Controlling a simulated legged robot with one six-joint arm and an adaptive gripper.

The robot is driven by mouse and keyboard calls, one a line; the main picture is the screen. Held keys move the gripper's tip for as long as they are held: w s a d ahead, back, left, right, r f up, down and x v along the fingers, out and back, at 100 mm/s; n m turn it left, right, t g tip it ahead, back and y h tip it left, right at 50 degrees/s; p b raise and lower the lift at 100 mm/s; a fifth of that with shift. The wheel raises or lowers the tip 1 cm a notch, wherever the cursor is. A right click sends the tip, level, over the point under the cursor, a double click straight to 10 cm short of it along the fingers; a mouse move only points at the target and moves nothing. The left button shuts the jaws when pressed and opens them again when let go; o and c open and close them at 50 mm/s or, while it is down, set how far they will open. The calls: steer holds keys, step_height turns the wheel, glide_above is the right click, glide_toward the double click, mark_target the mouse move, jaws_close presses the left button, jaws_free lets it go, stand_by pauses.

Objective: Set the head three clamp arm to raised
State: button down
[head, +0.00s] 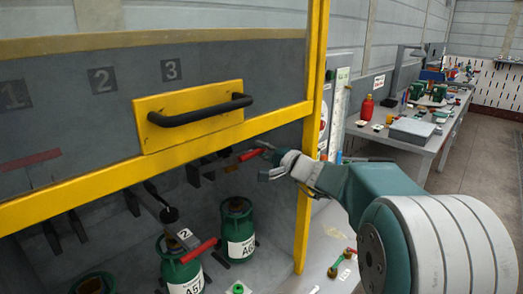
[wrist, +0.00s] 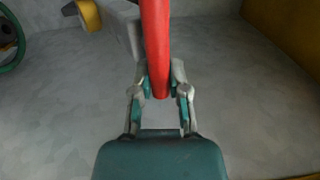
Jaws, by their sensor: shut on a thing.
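The head three clamp arm (head: 208,168) is a dark bar with a red handle (head: 250,154), under the panel's number 3 (head: 171,70). It sits above the green cylinder (head: 238,228) labelled A6-something, apart from its top. The pivot end of the arm is partly hidden behind the yellow bar.
The head two clamp arm (head: 165,222) with its red handle (head: 200,251) lies lower, over cylinder A57 (head: 182,268). A yellow guard frame (head: 60,204) with a black handle (head: 200,110) hangs above. A yellow post (head: 308,150) stands close to my arm. A workbench (head: 410,139) is at the right.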

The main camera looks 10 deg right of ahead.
steer(key=w+a+r, duration=0.2)
steer(key=w+r, duration=0.2)
steer(key=r, duration=0.2)
steer(key=shift+a, duration=0.3)
steer(key=c, duration=0.6)
jaws_free()
steer(key=v, duration=1.2)
steer(key=shift+f, duration=0.15)
